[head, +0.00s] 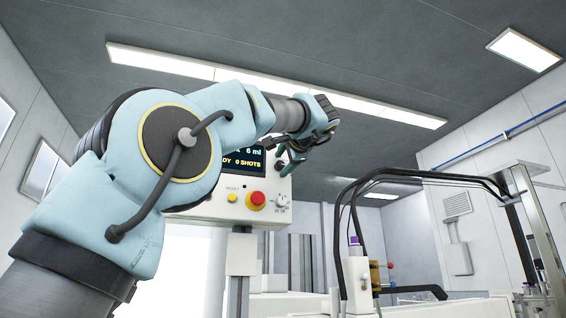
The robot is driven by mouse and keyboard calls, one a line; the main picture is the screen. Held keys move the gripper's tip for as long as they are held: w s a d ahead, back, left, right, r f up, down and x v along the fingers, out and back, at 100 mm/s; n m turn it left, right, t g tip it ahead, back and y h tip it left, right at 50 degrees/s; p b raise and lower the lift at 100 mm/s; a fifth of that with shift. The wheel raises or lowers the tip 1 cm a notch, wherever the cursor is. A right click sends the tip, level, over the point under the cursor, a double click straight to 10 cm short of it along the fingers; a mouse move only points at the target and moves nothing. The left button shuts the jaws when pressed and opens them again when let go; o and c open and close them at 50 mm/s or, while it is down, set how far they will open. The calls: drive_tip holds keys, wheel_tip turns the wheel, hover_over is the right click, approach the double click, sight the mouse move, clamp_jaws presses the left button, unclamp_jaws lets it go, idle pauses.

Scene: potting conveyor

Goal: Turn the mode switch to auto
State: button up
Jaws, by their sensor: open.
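The control panel (210,211) is a pale box on a post in the middle of the head view. A small rotary switch (283,201) with tiny markings sits at its lower right; it looks like the mode switch, but its labels and setting are too small to read. My gripper (289,163) is at the panel's upper right side, above this switch and apart from it. Its teal fingers are open and look empty. My wrist hides the panel's top, and my arm covers its left part.
A red emergency button (256,200) on a yellow base and a yellow reset button (232,197) sit left of the switch. The display (243,160) reads "0 SHOTS". A machine with black hoses (340,215) stands to the right. Open space lies between panel and hoses.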

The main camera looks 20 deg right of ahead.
drive_tip(key=s+a+b, duration=0.1)
drive_tip(key=s+b, duration=0.3)
drive_tip(key=s, duration=0.6)
drive_tip(key=shift+s+a, duration=0.15)
drive_tip(key=shift+s, duration=0.2)
